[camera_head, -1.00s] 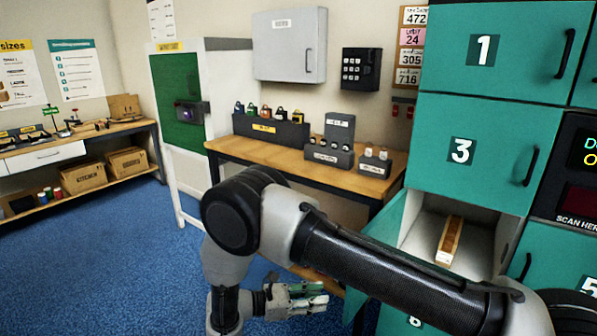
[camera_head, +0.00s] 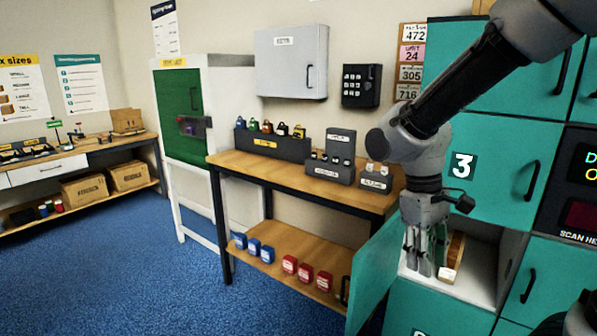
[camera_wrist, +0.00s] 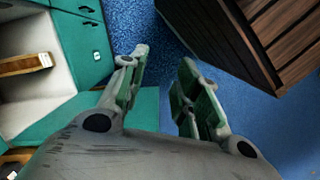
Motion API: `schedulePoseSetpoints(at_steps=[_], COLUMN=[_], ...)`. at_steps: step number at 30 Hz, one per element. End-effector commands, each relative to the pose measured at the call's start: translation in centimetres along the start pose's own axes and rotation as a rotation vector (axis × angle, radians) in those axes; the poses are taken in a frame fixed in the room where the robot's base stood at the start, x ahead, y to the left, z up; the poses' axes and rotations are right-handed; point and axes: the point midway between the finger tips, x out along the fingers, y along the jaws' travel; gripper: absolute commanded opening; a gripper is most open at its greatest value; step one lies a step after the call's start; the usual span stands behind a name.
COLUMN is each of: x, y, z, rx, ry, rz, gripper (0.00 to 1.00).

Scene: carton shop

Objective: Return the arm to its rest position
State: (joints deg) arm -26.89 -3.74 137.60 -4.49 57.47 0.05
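My gripper (camera_head: 424,262) points down in front of the open locker compartment in the head view, with my arm raised above it at the right. In the wrist view my gripper (camera_wrist: 160,85) has its two fingers apart, with nothing between them. A narrow wooden-brown item with a pale end (camera_head: 452,258) lies inside the open compartment, just right of the fingers in the head view and partly hidden by them. It also shows at the left of the wrist view (camera_wrist: 25,65), apart from the fingers.
The open teal locker door (camera_head: 375,275) stands out close left of my gripper. A wooden workbench (camera_head: 262,170) with a lower shelf (camera_head: 275,272) holding blue and red items is beyond it. Blue carpet (camera_head: 130,260) is clear at the left.

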Motion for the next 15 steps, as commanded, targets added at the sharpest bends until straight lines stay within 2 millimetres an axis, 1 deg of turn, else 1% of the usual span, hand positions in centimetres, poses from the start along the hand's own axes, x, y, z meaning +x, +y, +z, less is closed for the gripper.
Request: schedulePoseSetpoints(at_steps=[1,5,6,9,12,15], x=[-1.0,-2.9,-3.4,-4.6,-5.9,-7.1], y=[0.9,2.5,3.0,4.1,5.1,6.0], z=[1.7,5.6,6.9,9.7,11.8,13.3], rx=[0.064,0.209,0.252,0.347,0.426,0.486], ry=[0.068,0.222,0.266,0.369,0.461,0.529], rz=[-0.022,-0.061,-0.067,-0.064,-0.043,-0.023], gripper=[0.32,0.32,0.32,0.32,0.32,0.32])
